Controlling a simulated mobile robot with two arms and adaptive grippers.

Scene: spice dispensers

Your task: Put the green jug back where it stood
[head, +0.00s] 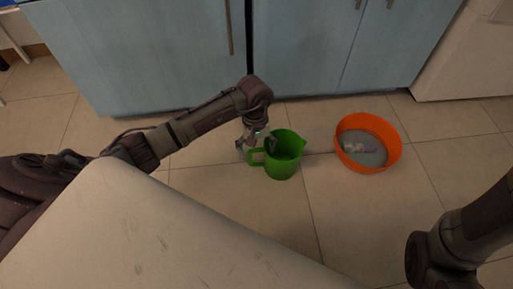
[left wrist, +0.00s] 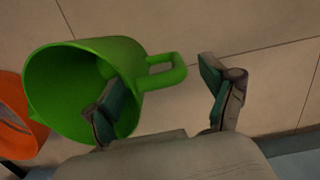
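The green jug (head: 284,167) stands upright on the tiled floor, its handle toward the left and its spout toward the right. In the left wrist view the jug (left wrist: 70,75) is at the left, its mouth facing the camera. My left gripper (head: 255,150) is at the handle side of the jug, low over the floor. In the left wrist view its two fingers are wide apart, with the handle (left wrist: 178,72) showing between them. One finger overlaps the jug's mouth; the other is apart, beyond the handle. Whether either touches is unclear. My right gripper is out of view.
An orange tub (head: 343,150) with a greyish inside and a pale object in it stands just right of the jug. Blue cabinets (head: 155,50) line the back. A white appliance (head: 465,60) is at the back right. Floor is clear in front of the jug.

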